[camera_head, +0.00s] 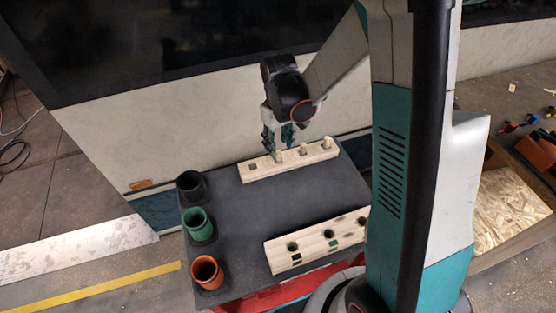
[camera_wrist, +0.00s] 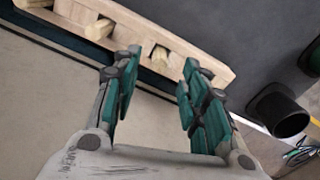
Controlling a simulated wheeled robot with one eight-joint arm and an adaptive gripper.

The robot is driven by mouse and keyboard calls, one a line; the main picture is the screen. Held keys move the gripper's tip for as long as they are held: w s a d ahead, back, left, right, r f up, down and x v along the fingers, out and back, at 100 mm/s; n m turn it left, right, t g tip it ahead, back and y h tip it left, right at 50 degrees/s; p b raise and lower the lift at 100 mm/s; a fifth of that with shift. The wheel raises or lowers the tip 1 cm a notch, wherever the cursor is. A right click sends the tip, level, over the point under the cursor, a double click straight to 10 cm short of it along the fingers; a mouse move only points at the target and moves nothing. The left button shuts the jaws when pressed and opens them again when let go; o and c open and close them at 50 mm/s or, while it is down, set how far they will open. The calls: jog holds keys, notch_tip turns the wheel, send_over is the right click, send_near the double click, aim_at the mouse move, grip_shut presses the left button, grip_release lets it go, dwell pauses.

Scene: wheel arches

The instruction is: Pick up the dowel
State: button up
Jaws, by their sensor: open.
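A pale wooden block (camera_head: 262,176) lies along the back of the dark table, with a square hole at its left end. Short light dowels stand in it: a left one (camera_head: 278,156), a middle one (camera_head: 303,149) and a right one (camera_head: 327,143). My gripper (camera_head: 277,146) points down over the left part of the block, close to the left dowel. In the wrist view my gripper (camera_wrist: 162,60) is open, its teal-padded fingers apart on either side of part of the block (camera_wrist: 130,33). A dowel (camera_wrist: 100,28) shows beyond the left finger. I cannot tell whether the fingers touch anything.
A second wooden block (camera_head: 310,240) with round holes lies at the table's front right. Black (camera_head: 190,187), green (camera_head: 199,224) and orange (camera_head: 207,272) cups stand along the left edge. A pale panel (camera_head: 215,115) rises behind the table (camera_head: 235,225), whose middle is clear.

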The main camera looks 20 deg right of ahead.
aim_at(278, 151)
jog(key=shift+w+f+b, duration=0.1)
jog(key=shift+f+b, duration=1.3)
jog(key=shift+f, duration=1.35)
jog(key=c, duration=0.9)
